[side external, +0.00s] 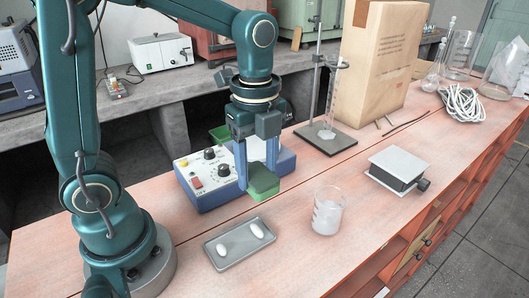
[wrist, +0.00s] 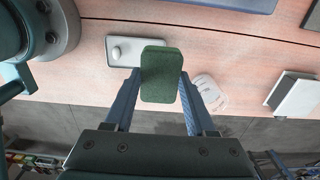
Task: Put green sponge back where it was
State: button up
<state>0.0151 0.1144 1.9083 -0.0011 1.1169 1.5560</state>
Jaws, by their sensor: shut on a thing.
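The green sponge (side external: 263,181) is between the two blue fingers of my gripper (side external: 257,178) in the side view. My gripper is shut on it. In the wrist view the sponge (wrist: 161,75) shows as a dark green block between the fingertips of my gripper (wrist: 160,78). In the side view it hangs in front of the blue control box (side external: 205,195), near the grey tray (side external: 224,262) with white egg-shaped pieces. Whether the sponge touches the bench below cannot be told.
A glass beaker (side external: 327,212) with white contents stands right of the tray. A grey lifting platform (side external: 400,167) is farther right. A stand with a grey base (side external: 325,139) and a paper bag (side external: 375,65) stand behind. Bare bench (side external: 300,265) lies around the beaker.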

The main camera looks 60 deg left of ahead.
send_over(291, 271)
notch_tip(291, 271, down, 7)
jog(key=shift+r, duration=0.15)
jog(key=shift+f, duration=2.05)
jog(key=shift+f, duration=0.15)
jog(key=o, duration=1.3)
